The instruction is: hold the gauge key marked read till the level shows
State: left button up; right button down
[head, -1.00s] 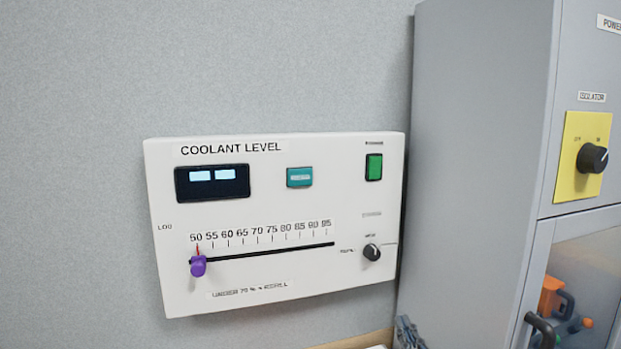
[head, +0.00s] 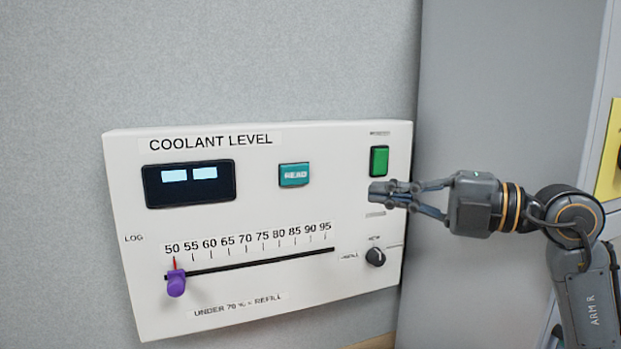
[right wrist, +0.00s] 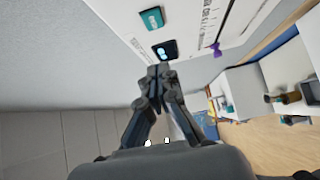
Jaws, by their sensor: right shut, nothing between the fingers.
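The teal key marked READ (head: 294,175) sits on the upper middle of the white coolant level panel (head: 130,235). It also shows in the right wrist view (right wrist: 152,18). The dark display (head: 190,184) left of it shows two pale blocks and no readable number. My right gripper (head: 380,193) is shut and empty, to the right of the key and apart from it, below the green switch. In the right wrist view its closed fingertips (right wrist: 159,72) point toward the panel, near the display. My left gripper is in neither view now.
A green rocker switch (head: 379,161) and a dark knob (head: 375,257) are on the panel's right side. A grey cabinet (head: 480,90) stands close on the right.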

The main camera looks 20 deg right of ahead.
jog(key=p, duration=0.6)
send_near(290, 176)
jog(key=x, duration=0.3)
jog(key=s+x, duration=0.1)
jog(key=x, duration=0.1)
jog(key=shift+w+a+r, duration=0.1)
jog(key=shift+a+r, duration=0.05)
jog(key=shift+a, duration=0.3)
pick_arm(q)
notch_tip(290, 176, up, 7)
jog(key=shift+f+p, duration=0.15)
jog(key=shift+p, duration=0.15)
pick_arm(e)
jog(key=shift+w+d+f, duration=0.1)
jog(key=shift+w+f, duration=0.1)
jog(key=shift+w, duration=0.5)
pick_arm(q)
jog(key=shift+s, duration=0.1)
